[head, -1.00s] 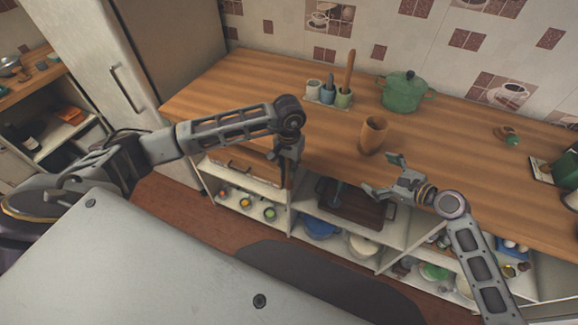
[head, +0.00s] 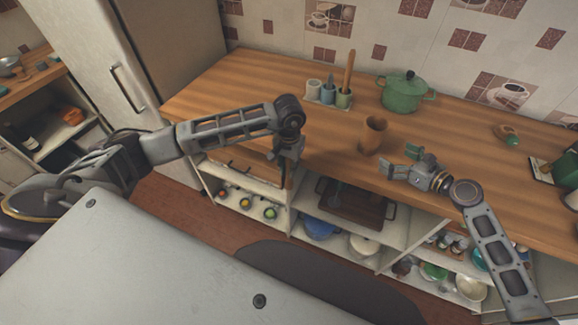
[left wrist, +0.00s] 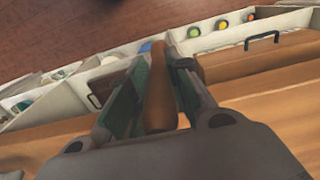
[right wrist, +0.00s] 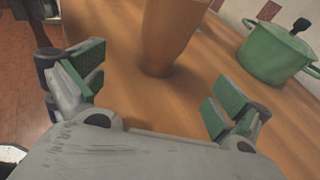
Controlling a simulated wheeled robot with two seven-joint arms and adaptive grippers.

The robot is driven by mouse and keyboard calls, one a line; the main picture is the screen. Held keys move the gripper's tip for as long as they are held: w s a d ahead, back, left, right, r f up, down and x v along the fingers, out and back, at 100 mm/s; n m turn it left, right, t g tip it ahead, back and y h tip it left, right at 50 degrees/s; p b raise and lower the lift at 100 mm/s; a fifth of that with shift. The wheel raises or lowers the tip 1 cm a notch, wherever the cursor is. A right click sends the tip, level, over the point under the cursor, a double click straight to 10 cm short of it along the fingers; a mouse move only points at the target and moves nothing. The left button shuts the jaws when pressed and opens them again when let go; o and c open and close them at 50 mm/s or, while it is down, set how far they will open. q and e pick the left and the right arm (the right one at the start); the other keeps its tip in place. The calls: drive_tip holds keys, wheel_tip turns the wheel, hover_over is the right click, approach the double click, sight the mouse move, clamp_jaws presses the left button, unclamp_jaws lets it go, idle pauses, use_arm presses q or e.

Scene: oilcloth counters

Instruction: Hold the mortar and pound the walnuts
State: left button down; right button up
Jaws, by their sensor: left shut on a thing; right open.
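The mortar (head: 374,135), a tall brown wooden cup, stands upright on the counter. In the right wrist view the mortar (right wrist: 168,35) stands just beyond the open fingers. My right gripper (head: 404,164) is open and empty over the counter, in front of and to the right of the mortar, apart from it. My left gripper (head: 286,172) hangs at the counter's front edge, left of the mortar. It is shut on a wooden pestle (left wrist: 158,90), a brown rod that shows between its fingers. I see no walnuts; the inside of the mortar is not clear.
A green lidded pot (head: 406,92) stands behind the mortar. A holder (head: 328,96) with small cups and a tall wooden stick stands at the back left. A small green and brown item (head: 507,136) lies to the right. The counter (head: 240,85) is clear at left.

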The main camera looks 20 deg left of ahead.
sight(377, 147)
use_arm(q)
drive_tip(key=shift+f+b, duration=1.55)
use_arm(e)
drive_tip(key=shift+x, duration=2.95)
use_arm(q)
drive_tip(key=shift+r, duration=0.2)
use_arm(e)
drive_tip(key=shift+x, duration=1)
use_arm(q)
drive_tip(key=shift+p, duration=0.3)
use_arm(e)
drive_tip(key=shift+x, duration=1.05)
drive_tip(key=shift+f, duration=0.1)
drive_tip(key=shift+c, duration=0.3)
